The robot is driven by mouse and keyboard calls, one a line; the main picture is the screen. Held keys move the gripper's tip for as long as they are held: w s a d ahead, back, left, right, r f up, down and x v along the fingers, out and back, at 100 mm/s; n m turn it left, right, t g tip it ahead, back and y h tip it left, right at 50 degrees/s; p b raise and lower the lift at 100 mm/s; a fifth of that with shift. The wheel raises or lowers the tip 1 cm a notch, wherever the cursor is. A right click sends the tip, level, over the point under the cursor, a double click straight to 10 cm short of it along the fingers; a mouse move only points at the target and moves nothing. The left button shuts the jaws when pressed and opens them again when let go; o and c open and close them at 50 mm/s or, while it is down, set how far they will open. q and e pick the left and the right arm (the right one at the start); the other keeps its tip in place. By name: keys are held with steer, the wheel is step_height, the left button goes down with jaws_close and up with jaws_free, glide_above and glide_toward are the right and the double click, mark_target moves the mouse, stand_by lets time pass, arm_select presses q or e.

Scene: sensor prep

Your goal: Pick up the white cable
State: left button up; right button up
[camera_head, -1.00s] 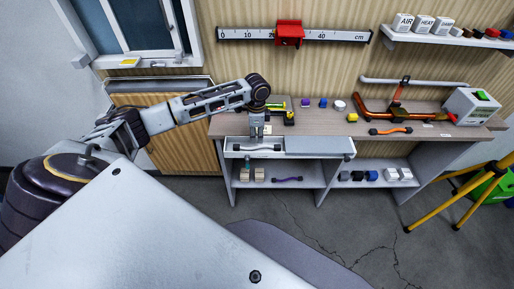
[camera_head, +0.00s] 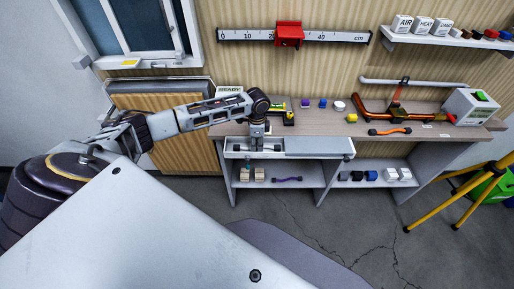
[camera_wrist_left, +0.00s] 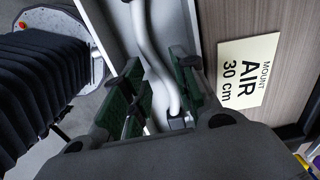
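The white cable (camera_head: 268,148) lies in the open drawer (camera_head: 226,150) below the worktop, with a dark connector at each end. In the left wrist view the wavy white cable (camera_wrist_left: 152,45) runs between the two green-padded fingers. My left gripper (camera_head: 257,146) is lowered into the drawer, pointing down over the middle of the cable, which it partly hides. In the left wrist view the fingers of this gripper (camera_wrist_left: 160,92) stand apart on either side of the cable, and a gap shows. My right gripper is not in view.
A card reading "MOUNT AIR 30 cm" (camera_wrist_left: 249,70) lies on the worktop beside the drawer. An orange cable (camera_head: 390,131) lies on the worktop and a purple cable (camera_head: 288,179) on the shelf below. A wall rail (camera_head: 240,36) carries a red slider (camera_head: 289,33).

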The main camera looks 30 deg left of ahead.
arm_select(q)
steer(key=shift+f, duration=0.8)
jaws_close()
